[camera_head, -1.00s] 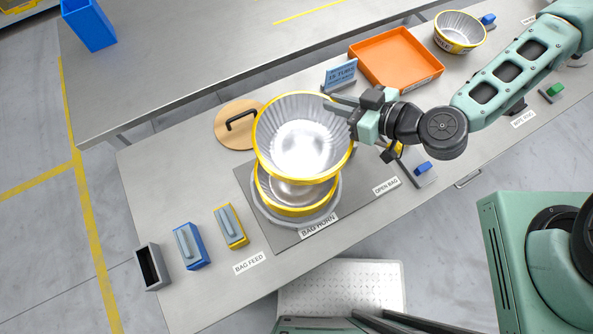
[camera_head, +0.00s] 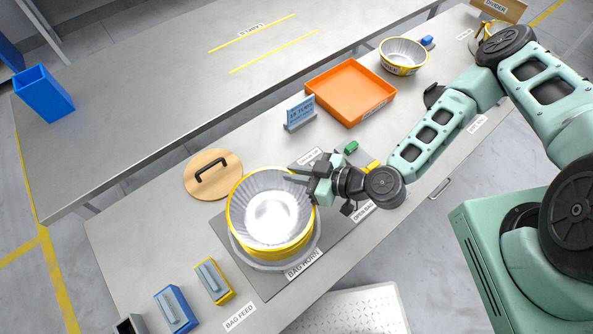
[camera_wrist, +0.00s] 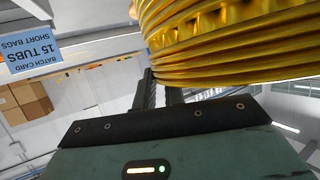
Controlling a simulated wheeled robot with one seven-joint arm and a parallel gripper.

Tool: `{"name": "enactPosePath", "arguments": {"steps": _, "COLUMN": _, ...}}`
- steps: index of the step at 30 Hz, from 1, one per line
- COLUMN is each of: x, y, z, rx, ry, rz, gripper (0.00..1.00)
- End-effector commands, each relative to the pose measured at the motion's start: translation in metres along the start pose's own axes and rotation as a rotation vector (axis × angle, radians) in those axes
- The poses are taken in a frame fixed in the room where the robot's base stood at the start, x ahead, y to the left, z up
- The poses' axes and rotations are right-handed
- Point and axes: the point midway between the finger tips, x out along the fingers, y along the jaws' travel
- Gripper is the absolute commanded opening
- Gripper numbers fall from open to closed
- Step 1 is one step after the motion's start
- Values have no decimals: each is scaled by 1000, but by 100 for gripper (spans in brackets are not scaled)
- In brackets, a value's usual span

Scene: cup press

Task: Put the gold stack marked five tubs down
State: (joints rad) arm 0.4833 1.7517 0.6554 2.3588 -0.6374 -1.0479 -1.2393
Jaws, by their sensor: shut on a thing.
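The gold stack (camera_head: 235,208), ribbed tubs with a yellow rim and a silvery inside, is upright over the round grey bag horn (camera_head: 313,250). Its ribbed gold side fills the upper right of the wrist view (camera_wrist: 235,50). My gripper (camera_head: 306,178) is shut on the stack's rim at its upper right. A lower yellow band shows just under the stack at the horn. I cannot tell whether the stack touches what is below it. The number marked on the stack is not readable.
A wooden lid (camera_head: 213,175) with a black handle lies behind the horn. Yellow (camera_head: 215,283) and blue (camera_head: 174,309) bag feed blocks stand front left. An orange tray (camera_head: 350,92), a blue batch card (camera_head: 299,113) and another yellow-rimmed tub (camera_head: 403,56) stand farther back.

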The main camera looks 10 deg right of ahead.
Motion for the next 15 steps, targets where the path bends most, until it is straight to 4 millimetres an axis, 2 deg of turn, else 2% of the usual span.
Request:
{"name": "enactPosePath", "arguments": {"steps": 11, "x": 2, "y": 0, "z": 5, "rx": -1, "ry": 0, "rz": -1, "gripper": 0}}
{"name": "enactPosePath", "arguments": {"steps": 12, "x": 1, "y": 0, "z": 4, "rx": 0, "ry": 0, "rz": -1, "gripper": 19}}
{"name": "enactPosePath", "arguments": {"steps": 13, "x": 1, "y": 0, "z": 4, "rx": 0, "ry": 0, "rz": -1, "gripper": 28}}
{"name": "enactPosePath", "arguments": {"steps": 14, "x": 1, "y": 0, "z": 4, "rx": 0, "ry": 0, "rz": -1, "gripper": 33}}
{"name": "enactPosePath", "arguments": {"steps": 15, "x": 1, "y": 0, "z": 4, "rx": 0, "ry": 0, "rz": -1, "gripper": 33}}
